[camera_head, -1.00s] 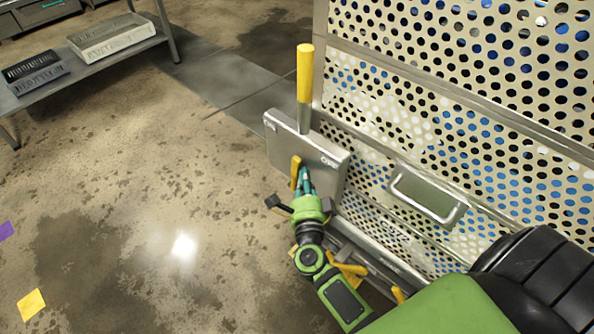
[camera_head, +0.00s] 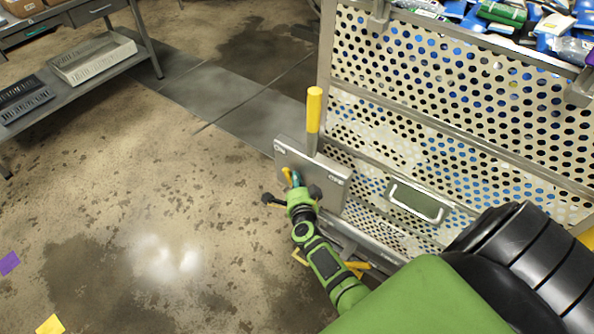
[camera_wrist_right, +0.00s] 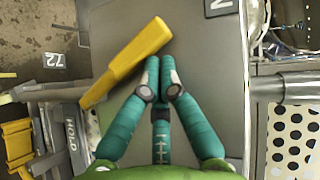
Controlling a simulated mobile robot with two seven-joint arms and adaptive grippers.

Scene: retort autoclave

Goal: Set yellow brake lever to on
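A small yellow lever (camera_head: 286,176) sits at the face of a grey metal plate (camera_head: 325,180) on the side of a perforated metal basket cart. In the right wrist view the lever (camera_wrist_right: 130,60) lies slanted, its top leaning right. My right gripper (camera_head: 296,180) is beside the lever, on its right. In the right wrist view its teal fingers (camera_wrist_right: 160,65) have their tips together with nothing visible between them; I cannot tell whether they touch the lever. Another, larger yellow-topped handle (camera_head: 314,110) stands upright behind the plate. My left gripper is not in view.
The perforated cart wall (camera_head: 430,100) with a metal pull handle (camera_head: 418,203) is close on the right, with packets on top. A label reading HOLD (camera_wrist_right: 72,134) is at left in the wrist view. A shelf with a white tray (camera_head: 92,58) stands far left. Open floor lies left.

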